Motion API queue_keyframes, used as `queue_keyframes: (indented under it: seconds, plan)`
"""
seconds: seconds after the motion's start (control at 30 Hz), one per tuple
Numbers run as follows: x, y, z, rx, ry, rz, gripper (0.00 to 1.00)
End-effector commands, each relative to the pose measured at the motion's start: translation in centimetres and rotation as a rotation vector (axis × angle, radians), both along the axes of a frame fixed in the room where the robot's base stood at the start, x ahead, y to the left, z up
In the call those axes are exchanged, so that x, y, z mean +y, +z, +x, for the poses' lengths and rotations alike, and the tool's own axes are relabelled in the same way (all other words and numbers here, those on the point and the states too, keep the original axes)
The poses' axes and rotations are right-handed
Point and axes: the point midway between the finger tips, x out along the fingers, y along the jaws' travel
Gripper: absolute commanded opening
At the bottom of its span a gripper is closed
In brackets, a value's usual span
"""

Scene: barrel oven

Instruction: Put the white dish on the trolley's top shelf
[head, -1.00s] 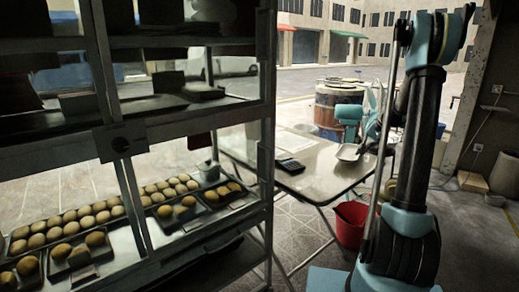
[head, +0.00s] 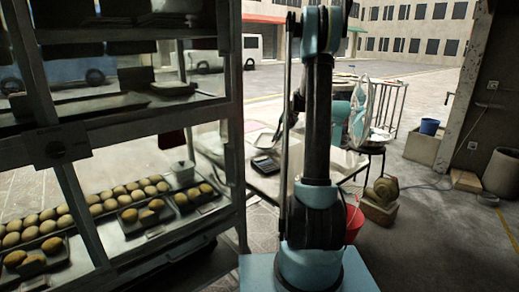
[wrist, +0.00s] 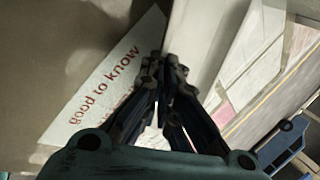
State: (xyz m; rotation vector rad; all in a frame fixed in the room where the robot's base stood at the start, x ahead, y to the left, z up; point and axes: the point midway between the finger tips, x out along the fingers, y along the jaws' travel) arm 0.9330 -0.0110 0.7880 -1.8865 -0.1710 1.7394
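I cannot make out the white dish for certain in either view now; my arm covers part of the table (head: 263,183) where a pale dish lay earlier. A tall dark metal rack (head: 232,140), perhaps the trolley, stands at the left of the head view with several shelves; its top is cut off by the frame. In the wrist view my gripper (wrist: 164,62) has its dark fingertips together, with no object visible between them. In the head view the gripper is hidden behind my arm.
Trays of buns (head: 130,205) fill the rack's lower shelf. A dark phone-like item (head: 264,165) lies on the table, a red bucket (head: 354,222) stands below it, and a fan (head: 361,112) is behind. A lettered sign (wrist: 100,85) shows in the wrist view.

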Motion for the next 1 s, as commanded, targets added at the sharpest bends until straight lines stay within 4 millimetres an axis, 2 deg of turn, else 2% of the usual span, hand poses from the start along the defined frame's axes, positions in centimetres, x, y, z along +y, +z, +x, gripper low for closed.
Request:
queue_keyframes:
  seconds: [0.2,0.33,0.73,0.9,1.0]
  plan:
    - [1.4,0.0,0.0,0.0,0.016,0.0,0.0]
    - [1.3,0.6,-0.4,0.0,0.004,0.001,0.0]
    - [-3.0,6.0,-5.7,-0.004,-0.175,0.009,0.0]
    - [-3.9,7.3,-7.2,-0.005,-0.225,0.012,0.0]
    - [-4.2,7.2,-7.5,-0.005,-0.236,0.013,0.0]
